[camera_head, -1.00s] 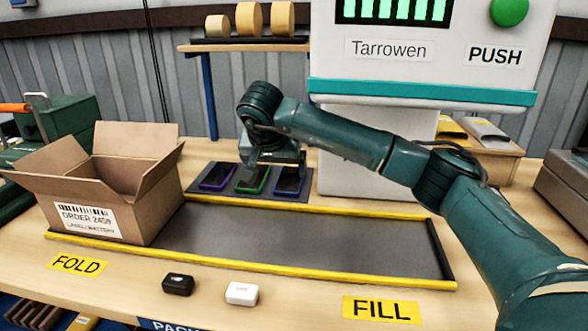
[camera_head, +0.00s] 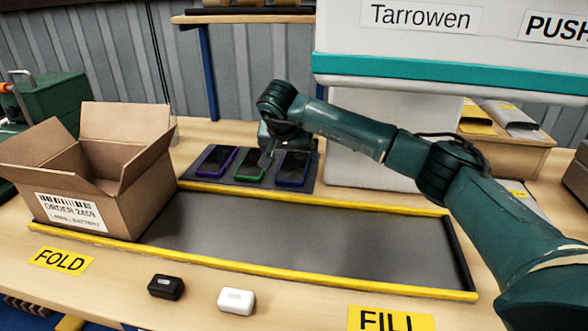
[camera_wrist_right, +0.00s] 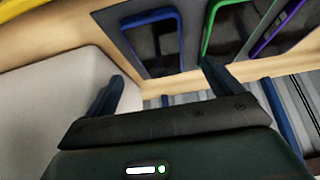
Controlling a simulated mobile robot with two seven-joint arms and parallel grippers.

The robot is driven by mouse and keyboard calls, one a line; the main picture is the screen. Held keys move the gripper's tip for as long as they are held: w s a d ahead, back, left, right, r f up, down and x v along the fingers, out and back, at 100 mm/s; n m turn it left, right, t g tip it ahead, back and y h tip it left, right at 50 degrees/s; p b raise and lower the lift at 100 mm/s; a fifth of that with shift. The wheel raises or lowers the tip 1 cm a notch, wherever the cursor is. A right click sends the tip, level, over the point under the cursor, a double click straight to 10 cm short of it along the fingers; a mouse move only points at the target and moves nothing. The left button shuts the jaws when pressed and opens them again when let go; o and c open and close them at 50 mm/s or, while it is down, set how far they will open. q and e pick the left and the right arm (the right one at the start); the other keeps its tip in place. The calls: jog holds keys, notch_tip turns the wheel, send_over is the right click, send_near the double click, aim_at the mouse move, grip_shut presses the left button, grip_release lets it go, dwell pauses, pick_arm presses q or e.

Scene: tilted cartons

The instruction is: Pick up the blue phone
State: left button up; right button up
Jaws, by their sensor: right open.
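The blue phone (camera_head: 292,169) lies at the right end of a row of three on a dark mat (camera_head: 308,183) behind the conveyor-like tray. It is dark-screened with a blue edge. The green phone (camera_head: 251,165) and the purple phone (camera_head: 215,161) lie to its left. My right gripper (camera_head: 270,158) is just above the row, near the green and blue phones, and hides their far ends. In the right wrist view its two fingers (camera_wrist_right: 160,88) are apart with nothing between them, and the blue phone (camera_wrist_right: 155,47) shows beyond the fingertips. My left gripper is out of view.
An open carton (camera_head: 110,200) stands on the left. A black case (camera_head: 166,286) and a white case (camera_head: 236,300) lie in front of the yellow-edged tray (camera_head: 300,235), which is bare on its right. A large white machine (camera_head: 385,135) stands close right of the phones.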

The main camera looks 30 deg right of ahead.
aim_at(294, 165)
jog(key=shift+b+x, duration=0.35)
jog(key=shift+x, duration=2.4)
jog(key=shift+c, duration=0.3)
jog(key=shift+d+r, duration=0.1)
jog(key=c, duration=1.1)
